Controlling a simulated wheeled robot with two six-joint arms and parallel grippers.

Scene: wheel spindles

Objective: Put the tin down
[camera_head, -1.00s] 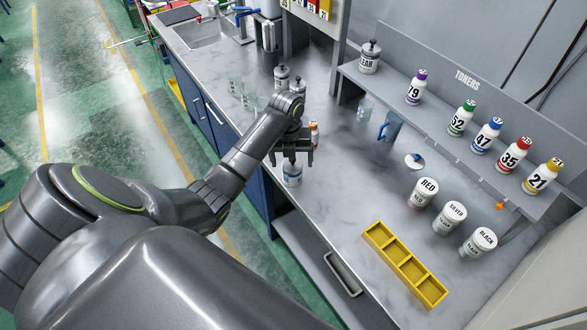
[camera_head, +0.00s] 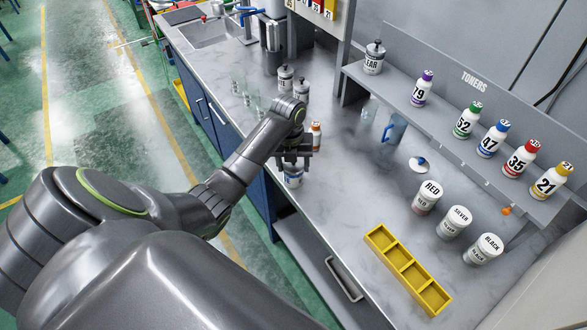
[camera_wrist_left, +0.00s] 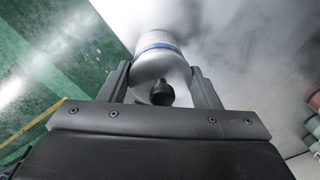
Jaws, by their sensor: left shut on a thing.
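My left gripper (camera_head: 293,163) is over the front part of the grey bench top (camera_head: 345,190), pointing down. It is shut on a tin (camera_head: 293,180) with a pale body and a blue band, mostly hidden under the fingers in the head view. In the left wrist view the tin (camera_wrist_left: 160,62) sits between the two fingers (camera_wrist_left: 160,85), with its grey shoulder and black knob facing the camera. I cannot tell whether its base touches the bench. My right gripper is not in view.
A small orange-capped bottle (camera_head: 315,138) stands close behind the gripper. Two black-knobbed tins (camera_head: 285,78) (camera_head: 301,90) and glasses (camera_head: 247,95) stand further left. Red, silver and black tins (camera_head: 427,197) (camera_head: 454,222) (camera_head: 483,249) and a yellow tray (camera_head: 379,241) are right. Bench between is clear.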

